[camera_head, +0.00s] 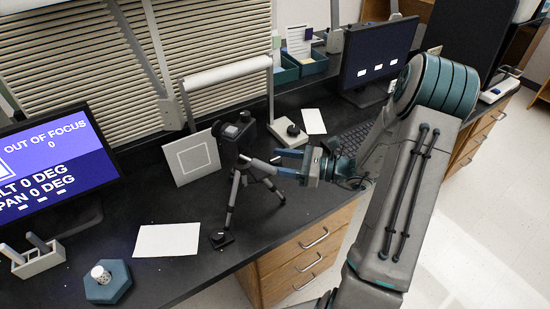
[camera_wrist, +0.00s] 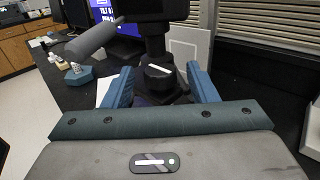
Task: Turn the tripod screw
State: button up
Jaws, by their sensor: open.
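A black tripod (camera_head: 234,195) with a camera-like head stands on the dark bench. The tripod screw (camera_wrist: 159,71) looks like a dark knob with a white line on its face, below the head in the wrist view. The line slants slightly down to the right. A grey handle (camera_wrist: 95,40) sticks out to the left of the head. My gripper (camera_head: 279,162) comes from the right at the tripod's height. In the wrist view my gripper (camera_wrist: 160,80) is open, one blue finger on each side of the knob. I cannot tell whether either finger touches it.
A monitor (camera_head: 50,165) at left reads "OUT OF FOCUS 0", tilt 0 deg and pan 0 deg. A white card with a square outline (camera_head: 191,158) stands behind the tripod. A paper sheet (camera_head: 167,240) and a blue hexagonal block (camera_head: 108,284) lie at front left.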

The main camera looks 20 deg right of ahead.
jog(key=shift+x, duration=0.9)
jog(key=shift+c, duration=0.3)
jog(key=c, duration=0.9)
